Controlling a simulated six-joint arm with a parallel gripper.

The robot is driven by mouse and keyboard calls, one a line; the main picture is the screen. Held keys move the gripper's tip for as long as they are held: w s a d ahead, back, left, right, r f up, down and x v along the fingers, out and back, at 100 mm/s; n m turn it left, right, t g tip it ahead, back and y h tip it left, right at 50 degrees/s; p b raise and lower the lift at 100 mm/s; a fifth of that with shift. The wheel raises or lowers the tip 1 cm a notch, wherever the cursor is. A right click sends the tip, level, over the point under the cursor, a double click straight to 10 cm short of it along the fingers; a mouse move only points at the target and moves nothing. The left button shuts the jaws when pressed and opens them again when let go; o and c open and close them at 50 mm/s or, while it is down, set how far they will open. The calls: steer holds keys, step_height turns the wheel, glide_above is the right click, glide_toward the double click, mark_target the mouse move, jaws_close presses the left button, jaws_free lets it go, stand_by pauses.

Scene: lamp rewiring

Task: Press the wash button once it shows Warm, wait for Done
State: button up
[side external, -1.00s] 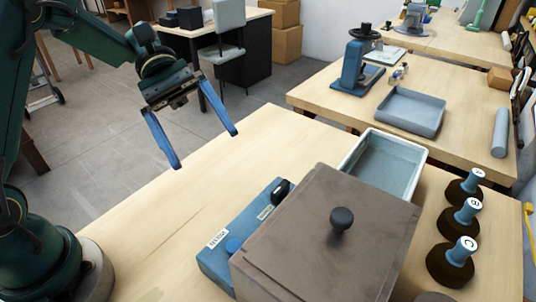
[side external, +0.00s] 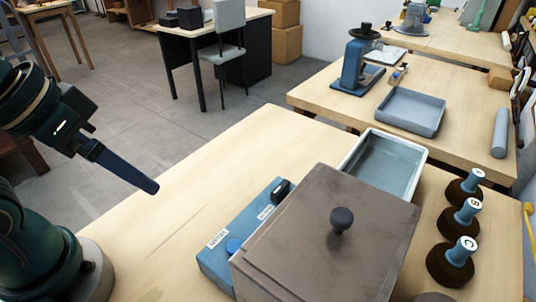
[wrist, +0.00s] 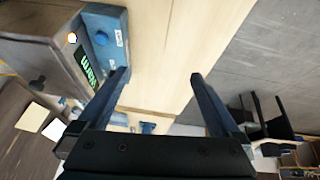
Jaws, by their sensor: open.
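The machine is a grey-brown box (side external: 325,235) with a dark lid knob and a blue control box (side external: 215,262) along its left side. A small display (wrist: 88,68) in the wrist view has green letters that seem to read Warm, turned sideways. My gripper (side external: 150,187) is in the air left of the control box, seen edge-on. In the wrist view it (wrist: 160,75) is open and empty, its fingers wide apart.
A small round lamp (wrist: 72,38) glows near the display. A pale grey tray (side external: 385,165) stands behind the box. Several dark-based blue pegs (side external: 460,214) with letters stand to its right. The table left of the control box is bare.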

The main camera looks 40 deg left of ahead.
steer(key=shift+w+a+f+m+t+y, duration=0.2)
steer(key=shift+w+a+m+t+y, duration=0.15)
steer(key=shift+w+a, duration=0.25)
jaws_close()
stand_by(1.3)
